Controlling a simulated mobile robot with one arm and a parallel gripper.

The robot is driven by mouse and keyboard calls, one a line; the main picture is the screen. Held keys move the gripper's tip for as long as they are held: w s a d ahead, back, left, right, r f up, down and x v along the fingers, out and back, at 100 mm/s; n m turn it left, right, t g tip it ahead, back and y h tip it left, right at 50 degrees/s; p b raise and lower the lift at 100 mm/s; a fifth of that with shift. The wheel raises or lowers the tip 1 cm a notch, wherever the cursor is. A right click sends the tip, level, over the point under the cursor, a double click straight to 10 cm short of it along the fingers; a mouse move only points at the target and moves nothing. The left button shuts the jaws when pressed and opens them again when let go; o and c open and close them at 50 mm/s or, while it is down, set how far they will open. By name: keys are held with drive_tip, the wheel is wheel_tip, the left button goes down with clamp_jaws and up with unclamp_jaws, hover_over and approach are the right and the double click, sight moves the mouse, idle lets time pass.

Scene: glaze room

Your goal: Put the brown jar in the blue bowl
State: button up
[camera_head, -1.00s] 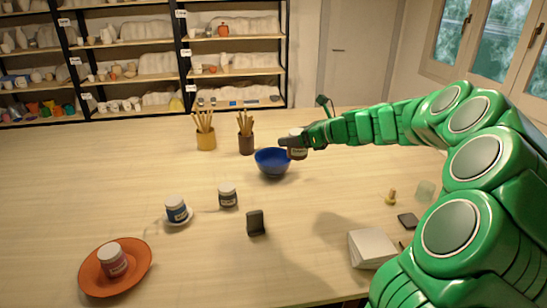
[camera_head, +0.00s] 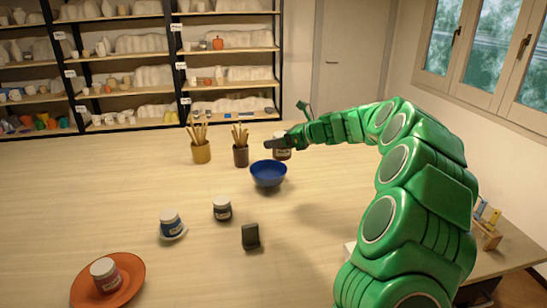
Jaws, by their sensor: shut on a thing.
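My gripper (camera_head: 278,145) is shut on the brown jar (camera_head: 283,154), which has a pale label. The jar is upright just behind the right side of the blue bowl (camera_head: 268,175) in the picture. The gripper hides the jar's upper part, and I cannot tell how high its base is above the table. The bowl stands on the table, and its visible inside looks empty.
A dark jar (camera_head: 222,210) stands in front of the bowl. A blue jar (camera_head: 170,222) is on a white saucer (camera_head: 178,237). A reddish jar (camera_head: 105,274) is on an orange plate (camera_head: 130,290). Brush pots (camera_head: 201,152) (camera_head: 241,155) stand left of the bowl. A dark block (camera_head: 250,237) is nearer.

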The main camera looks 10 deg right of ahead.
drive_tip(key=w+f, duration=0.8)
drive_tip(key=f, duration=0.2)
drive_tip(key=shift+f, duration=0.2)
idle(0.5)
drive_tip(key=shift+f, duration=0.15)
drive_tip(key=o, duration=1.3)
drive_tip(key=shift+c, duration=0.2)
drive_tip(key=shift+d, duration=0.1)
drive_tip(key=v, duration=1.2)
drive_tip(key=shift+s, duration=0.1)
